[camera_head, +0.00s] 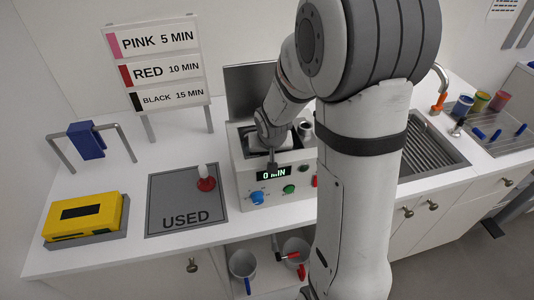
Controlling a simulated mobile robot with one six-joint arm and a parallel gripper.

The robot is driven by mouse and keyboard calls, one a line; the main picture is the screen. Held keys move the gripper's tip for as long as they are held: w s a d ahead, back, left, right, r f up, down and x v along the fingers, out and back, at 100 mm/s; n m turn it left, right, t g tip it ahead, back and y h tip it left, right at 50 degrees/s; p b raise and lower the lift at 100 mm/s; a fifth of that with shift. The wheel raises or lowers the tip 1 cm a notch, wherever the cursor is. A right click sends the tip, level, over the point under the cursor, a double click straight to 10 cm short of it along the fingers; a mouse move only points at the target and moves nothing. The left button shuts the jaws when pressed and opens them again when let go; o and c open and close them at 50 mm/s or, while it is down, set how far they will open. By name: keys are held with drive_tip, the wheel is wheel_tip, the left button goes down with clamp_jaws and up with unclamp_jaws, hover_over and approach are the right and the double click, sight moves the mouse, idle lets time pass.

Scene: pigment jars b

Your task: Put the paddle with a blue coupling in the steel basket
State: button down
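I cannot single out the paddle for sure. Two small blue pieces, one at the left (478,133) and one at the right (520,130), lie in or on a wire-like steel tray (508,148) at the far right, which may be the steel basket. Their shapes are too small to tell. My gripper (272,165) points down at the front of the grey machine (245,185), just above its "0 MIN" display. Its fingers are tiny and dark, so I cannot tell whether they are open or shut. My arm hides the counter's middle.
A grey "USED" mat (170,222) carries a red and white piece (205,180). A yellow device (82,217) and a blue block on a stand (87,141) stand left. A sink (432,150) and coloured jars (480,101) are right. Pots (243,264) sit below the counter.

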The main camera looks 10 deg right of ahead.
drive_tip(key=shift+f, duration=0.15)
drive_tip(key=c, duration=1.2)
unclamp_jaws()
drive_tip(key=shift+r, duration=0.25)
drive_tip(key=shift+s+r, duration=0.1)
drive_tip(key=shift+r, duration=0.15)
drive_tip(key=d+v, duration=0.1)
drive_tip(key=v, duration=1)
drive_tip(key=s+r, duration=0.2)
drive_tip(key=s, duration=0.6)
drive_tip(key=s+r+n+g, duration=0.1)
drive_tip(key=s, duration=0.8)
drive_tip(key=shift+s+a+r+n+y+b, duration=0.3)
drive_tip(key=shift+s+a+r+b, duration=0.05)
drive_tip(key=shift+a+r+b, duration=0.05)
